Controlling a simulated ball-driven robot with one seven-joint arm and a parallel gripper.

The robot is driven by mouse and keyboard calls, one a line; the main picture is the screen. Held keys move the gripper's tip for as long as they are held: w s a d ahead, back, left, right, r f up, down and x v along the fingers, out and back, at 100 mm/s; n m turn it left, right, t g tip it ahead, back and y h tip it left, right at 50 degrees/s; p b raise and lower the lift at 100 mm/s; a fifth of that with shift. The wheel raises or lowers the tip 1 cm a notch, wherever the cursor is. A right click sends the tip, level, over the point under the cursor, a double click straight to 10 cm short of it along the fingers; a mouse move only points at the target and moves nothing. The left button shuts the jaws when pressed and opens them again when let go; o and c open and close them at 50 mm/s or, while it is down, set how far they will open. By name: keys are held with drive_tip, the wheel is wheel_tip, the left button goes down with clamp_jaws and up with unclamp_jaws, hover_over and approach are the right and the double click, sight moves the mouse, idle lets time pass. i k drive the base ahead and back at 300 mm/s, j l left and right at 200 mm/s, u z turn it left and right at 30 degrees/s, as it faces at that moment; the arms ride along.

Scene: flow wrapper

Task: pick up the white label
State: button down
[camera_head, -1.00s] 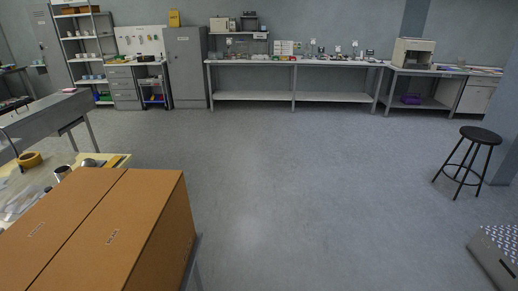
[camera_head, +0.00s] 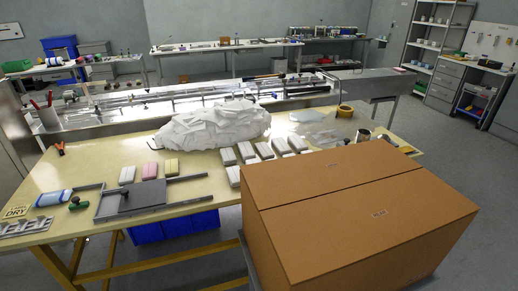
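I cannot tell for sure which item is the white label. On the yellow work table (camera_head: 60,172), a flat whitish piece (camera_head: 307,116) lies near the back, right of a heap of crumpled white film (camera_head: 212,124). My gripper is not in view.
Several white blocks (camera_head: 247,153) sit in rows beside the box. A grey frame with a dark plate (camera_head: 142,197) lies at the table's front. A tape roll (camera_head: 345,111) and metal cup (camera_head: 363,135) stand behind the box. Open floor (camera_head: 455,165) lies to the right.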

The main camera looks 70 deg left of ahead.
sight(21, 226)
drive_tip(key=u, duration=3.25)
drive_tip(key=i+l, duration=0.15)
drive_tip(key=l, duration=0.25)
drive_tip(key=i+l, duration=0.15)
drive_tip(key=l, duration=0.2)
drive_tip(key=i+l, duration=0.15)
drive_tip(key=l, duration=0.25)
drive_tip(key=i+l+u, duration=0.1)
drive_tip(key=l+u, duration=0.45)
drive_tip(key=u, duration=0.2)
drive_tip(key=l+u, duration=0.4)
drive_tip(key=u, duration=0.25)
drive_tip(key=i+j, duration=0.05)
